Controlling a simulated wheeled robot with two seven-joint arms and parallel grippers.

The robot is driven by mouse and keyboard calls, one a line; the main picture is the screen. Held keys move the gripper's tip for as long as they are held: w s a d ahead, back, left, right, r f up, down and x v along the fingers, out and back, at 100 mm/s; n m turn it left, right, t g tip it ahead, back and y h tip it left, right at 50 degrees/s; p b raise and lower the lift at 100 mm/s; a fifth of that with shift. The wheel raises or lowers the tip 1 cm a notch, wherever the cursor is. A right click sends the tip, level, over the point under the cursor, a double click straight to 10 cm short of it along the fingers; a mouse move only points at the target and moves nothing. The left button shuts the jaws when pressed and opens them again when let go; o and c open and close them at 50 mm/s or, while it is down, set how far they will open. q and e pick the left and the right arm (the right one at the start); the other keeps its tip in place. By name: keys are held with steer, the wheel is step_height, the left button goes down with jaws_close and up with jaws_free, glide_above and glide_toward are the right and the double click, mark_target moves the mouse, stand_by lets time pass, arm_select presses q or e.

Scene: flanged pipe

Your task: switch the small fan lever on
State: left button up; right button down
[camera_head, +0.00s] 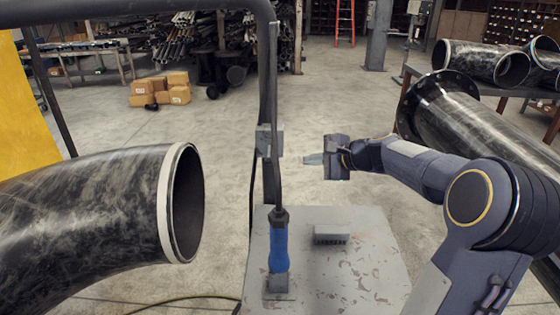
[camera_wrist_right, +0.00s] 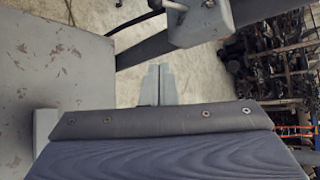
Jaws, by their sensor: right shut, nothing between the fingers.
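A small grey box (camera_head: 268,140) is fixed to the upright post in the middle of the head view. A grey box with a thin curved rod beside it also shows at the top of the right wrist view (camera_wrist_right: 195,22). I cannot make out which part is the fan lever or how it is set. My right gripper (camera_head: 312,159) is to the right of the post box, apart from it, pointing left. Its fingers also show in the right wrist view (camera_wrist_right: 158,84), shut together and empty. My left gripper is not in view.
A blue-handled stick (camera_head: 279,248) stands on a worn grey table (camera_head: 355,285) beside a small grey block (camera_head: 331,234). A large pipe elbow (camera_head: 90,215) is at left, a flanged pipe (camera_head: 460,120) at right. Cardboard boxes (camera_head: 160,90) lie on the open floor behind.

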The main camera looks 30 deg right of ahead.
mark_target(270, 152)
steer(key=w+a+f+p, duration=0.2)
steer(key=w+a+p, duration=0.1)
steer(key=w+a, duration=0.2)
steer(key=shift+w+a+f+p, duration=0.2)
steer(key=shift+w+a+p, duration=0.15)
steer(key=shift+w, duration=0.65)
steer(key=shift+s+a+r+b, duration=0.1)
steer(key=shift+s+r+b, duration=0.1)
steer(key=shift+r, duration=0.15)
steer(key=shift+s+a+r+b, duration=0.1)
steer(key=shift+r+b, duration=0.05)
steer(key=shift+r, duration=0.15)
stand_by(0.4)
steer(key=shift+r, duration=1.2)
